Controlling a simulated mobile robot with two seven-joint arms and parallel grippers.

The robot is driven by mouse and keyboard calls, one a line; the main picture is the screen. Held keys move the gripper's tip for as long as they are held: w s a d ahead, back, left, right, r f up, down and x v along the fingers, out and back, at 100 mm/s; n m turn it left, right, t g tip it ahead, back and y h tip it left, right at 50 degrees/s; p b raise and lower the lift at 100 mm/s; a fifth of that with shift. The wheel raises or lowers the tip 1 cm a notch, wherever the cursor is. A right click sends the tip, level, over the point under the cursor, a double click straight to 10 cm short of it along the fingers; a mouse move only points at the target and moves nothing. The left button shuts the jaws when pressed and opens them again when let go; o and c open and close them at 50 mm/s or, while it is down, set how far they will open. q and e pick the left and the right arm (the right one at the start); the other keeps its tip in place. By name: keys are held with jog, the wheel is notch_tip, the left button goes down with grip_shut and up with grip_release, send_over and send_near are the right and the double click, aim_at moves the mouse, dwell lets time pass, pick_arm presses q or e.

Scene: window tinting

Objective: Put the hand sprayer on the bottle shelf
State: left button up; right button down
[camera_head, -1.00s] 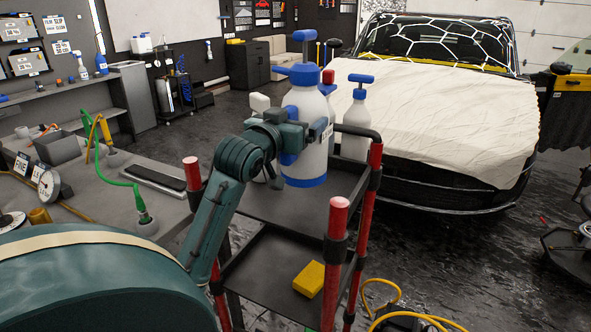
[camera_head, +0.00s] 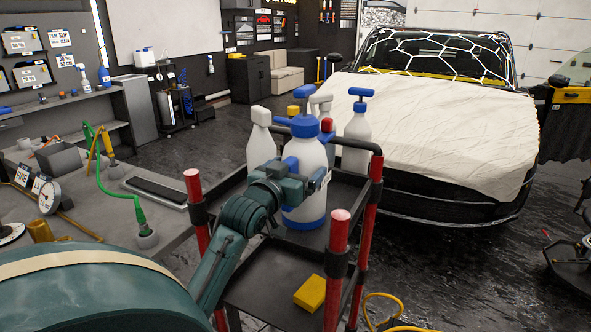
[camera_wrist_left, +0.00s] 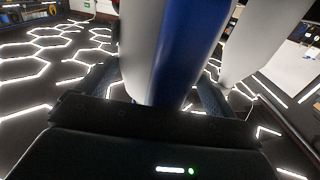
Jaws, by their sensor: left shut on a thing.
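The hand sprayer (camera_head: 309,156) is a white bottle with a blue pump head and a blue base band. My left gripper (camera_head: 297,186) is shut around its body, and it stands upright over the upper shelf (camera_head: 342,199) of a red-posted cart. I cannot tell whether its base touches the shelf. In the left wrist view the white and blue bottle body (camera_wrist_left: 172,50) fills the space between the fingers, its top and bottom out of frame. My right gripper is not in view.
A white spray bottle (camera_head: 260,143) stands behind left of the sprayer, and a blue-topped bottle (camera_head: 357,138) behind right. More bottles are partly hidden between them. Red posts (camera_head: 338,245) rise at the cart's corners. A yellow block (camera_head: 310,293) lies on the lower shelf.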

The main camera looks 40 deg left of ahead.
pick_arm(q)
jog(key=o, duration=1.2)
jog(key=shift+c, duration=0.2)
jog(key=shift+o, duration=0.2)
jog(key=v, duration=1.2)
jog(key=d+f+m+g+h, duration=0.25)
jog(key=d+f, duration=0.45)
jog(key=f, duration=0.4)
jog(key=d+f+m+g+h, duration=0.1)
jog(key=d+f+h, duration=0.2)
jog(key=d+f, duration=0.6)
jog(key=s+d+f+m+g+h, duration=0.3)
jog(key=s+d+f, duration=0.5)
jog(key=d+f, duration=0.4)
jog(key=shift+f, duration=0.55)
